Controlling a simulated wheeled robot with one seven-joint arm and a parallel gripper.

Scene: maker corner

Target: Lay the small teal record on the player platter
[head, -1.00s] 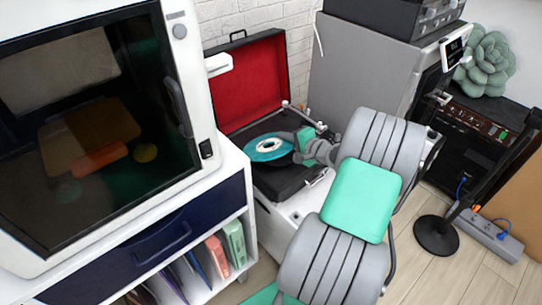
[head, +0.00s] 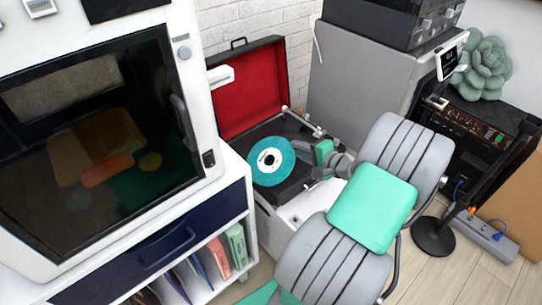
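The small teal record (head: 271,161), with a pale label and dark centre hole, is over the open record player (head: 285,190). It is tilted, its face toward the camera, and overlaps the player's left front edge. My gripper (head: 298,148) comes in from the right and appears shut on the record's right edge; the fingertips are small and partly hidden. The platter is mostly hidden behind the record, so any contact between them cannot be told.
The player's red-lined lid (head: 258,88) stands open behind. The tonearm (head: 303,122) is at the deck's back right. A white cabinet with a dark-windowed machine (head: 95,140) stands close on the left. A grey case (head: 365,85) stands behind my arm.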

